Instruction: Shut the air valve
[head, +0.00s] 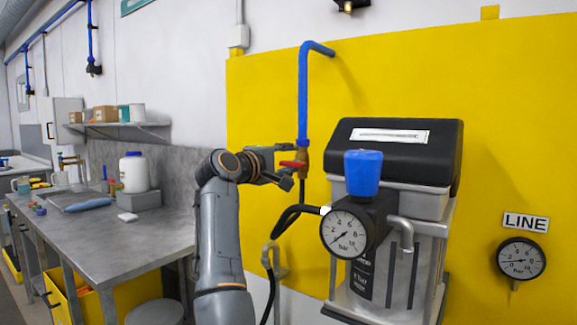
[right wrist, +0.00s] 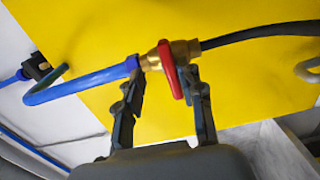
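The air valve (head: 302,156) is a brass body at the lower end of a blue pipe (head: 303,95), in front of a yellow wall panel. Its red lever (head: 293,164) lies crosswise to the pipe. My right gripper (head: 287,166) is at the valve, reaching in from the left. In the right wrist view the brass body (right wrist: 187,50) and red lever (right wrist: 169,68) show between and just beyond the fingertips (right wrist: 163,77). The fingers are apart, one on each side of the lever; whether the right finger touches it I cannot tell. My left gripper is not in view.
A black hose (head: 285,222) runs from below the valve. The agitator unit (head: 398,160) with blue knob (head: 363,172) and gauge (head: 344,234) stands close on the right. A LINE gauge (head: 521,258) is farther right. A grey workbench (head: 125,250) is at left.

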